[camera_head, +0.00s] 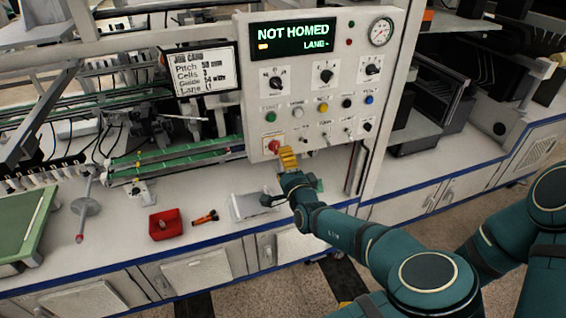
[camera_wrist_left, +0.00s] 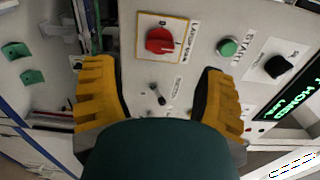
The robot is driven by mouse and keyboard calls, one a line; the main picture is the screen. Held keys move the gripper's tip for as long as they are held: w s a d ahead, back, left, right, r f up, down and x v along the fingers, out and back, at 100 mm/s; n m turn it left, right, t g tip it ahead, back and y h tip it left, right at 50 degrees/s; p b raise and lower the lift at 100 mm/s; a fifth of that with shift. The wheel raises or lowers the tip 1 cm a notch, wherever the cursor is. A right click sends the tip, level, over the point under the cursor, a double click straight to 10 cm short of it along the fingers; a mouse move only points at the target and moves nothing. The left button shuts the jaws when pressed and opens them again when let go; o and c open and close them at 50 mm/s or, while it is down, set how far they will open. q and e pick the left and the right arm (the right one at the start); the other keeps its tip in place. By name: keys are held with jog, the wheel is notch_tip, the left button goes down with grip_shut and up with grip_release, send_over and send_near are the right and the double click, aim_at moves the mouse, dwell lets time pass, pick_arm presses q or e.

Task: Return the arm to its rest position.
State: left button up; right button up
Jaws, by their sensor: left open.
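My left gripper (camera_head: 288,158), with yellow fingers, is at the lower left of the grey control panel (camera_head: 330,100), by the red knob (camera_head: 273,146). In the left wrist view its fingers (camera_wrist_left: 160,95) are spread apart with nothing between them. The red knob (camera_wrist_left: 160,40) shows there on a yellow-edged plate, ahead of the fingers. I cannot tell whether the gripper touches the panel. My teal left arm (camera_head: 350,235) stretches from the lower right to the panel. My right gripper is out of view.
The panel's display (camera_head: 292,40) reads NOT HOMED. A job card (camera_head: 205,72) is left of it. On the white bench below are a red bin (camera_head: 165,225), an orange-and-black tool (camera_head: 205,218) and a grey pad (camera_head: 250,205). Floor shows in front of the bench.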

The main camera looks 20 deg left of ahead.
pick_arm(q)
jog(key=s+a+f+n+g+h, duration=0.1)
jog(key=s+a+f+n+g, duration=0.15)
jog(key=s+f, duration=0.4)
jog(key=s+a+f+n+g+h, duration=0.1)
jog(key=s+a+f+g, duration=0.2)
jog(key=f, duration=0.6)
jog(key=s+a+f+n+g+h, duration=0.1)
jog(key=s+a+f+n+g, duration=0.2)
jog(key=f, duration=0.5)
jog(key=s+d+f+n+g+h, duration=0.1)
jog(key=s+d+f+g+h, duration=0.25)
jog(key=s, duration=0.35)
jog(key=s+d+r+n+g+h+b, duration=0.1)
jog(key=s+d+r+n+h, duration=0.2)
jog(key=d, duration=0.7)
jog(key=s+n+h, duration=0.2)
jog(key=s+h, duration=0.2)
jog(key=s, duration=0.1)
jog(key=shift+d+r+n, duration=0.2)
jog(key=shift+d+n, duration=0.15)
jog(key=shift+h, duration=0.25)
